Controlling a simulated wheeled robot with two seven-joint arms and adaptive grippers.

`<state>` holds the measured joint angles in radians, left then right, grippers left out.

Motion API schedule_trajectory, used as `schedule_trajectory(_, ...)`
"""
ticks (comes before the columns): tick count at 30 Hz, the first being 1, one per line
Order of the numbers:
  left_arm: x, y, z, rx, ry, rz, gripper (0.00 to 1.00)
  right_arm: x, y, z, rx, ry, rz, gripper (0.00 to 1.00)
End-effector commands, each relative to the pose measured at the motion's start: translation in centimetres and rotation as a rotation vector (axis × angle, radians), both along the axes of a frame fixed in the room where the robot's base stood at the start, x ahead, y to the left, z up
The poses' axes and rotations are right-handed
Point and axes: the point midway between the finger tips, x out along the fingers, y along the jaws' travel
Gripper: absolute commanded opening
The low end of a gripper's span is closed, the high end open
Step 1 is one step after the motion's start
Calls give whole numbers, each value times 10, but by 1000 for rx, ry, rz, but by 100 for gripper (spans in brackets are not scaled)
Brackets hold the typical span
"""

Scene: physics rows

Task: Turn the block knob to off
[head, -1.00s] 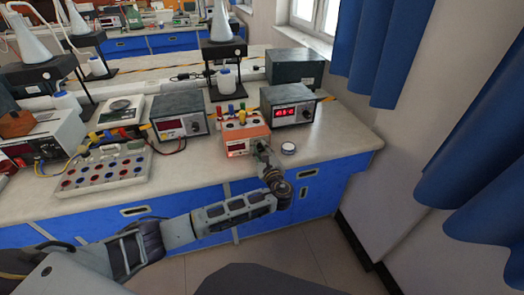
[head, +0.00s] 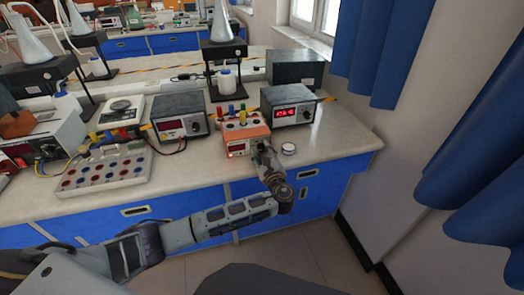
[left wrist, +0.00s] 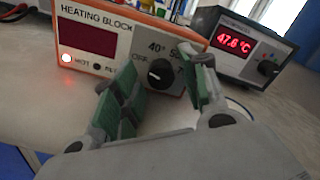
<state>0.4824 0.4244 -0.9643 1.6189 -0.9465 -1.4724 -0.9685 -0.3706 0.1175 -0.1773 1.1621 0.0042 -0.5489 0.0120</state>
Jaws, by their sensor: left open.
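My left gripper (head: 262,150) is in front of the box's right side. In the left wrist view its green-padded fingers (left wrist: 156,88) are open, one on each side of the knob, with no visible contact. My right gripper is out of view.
A thermometer unit (left wrist: 245,45) reading about 47.6 °C stands right of the block. A small round white-rimmed item (head: 288,148) lies right of my gripper. Several coloured-cap tubes (head: 238,110) stand in the block's top. A grey meter (head: 180,117) stands to its left.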

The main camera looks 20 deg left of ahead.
Motion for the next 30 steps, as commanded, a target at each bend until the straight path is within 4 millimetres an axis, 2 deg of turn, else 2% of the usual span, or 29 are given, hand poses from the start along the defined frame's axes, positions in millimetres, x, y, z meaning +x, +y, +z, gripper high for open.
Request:
schedule_trajectory(1,-7,-6,-8,-5,14,-5,49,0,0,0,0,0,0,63)
schedule_trajectory(15,-49,-36,-7,-5,14,-7,49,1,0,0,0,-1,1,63)
schedule_trajectory(21,-56,-40,-6,-4,11,-8,49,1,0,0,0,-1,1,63)
schedule_trajectory(30,-56,-40,-4,-4,7,-6,49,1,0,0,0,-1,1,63)
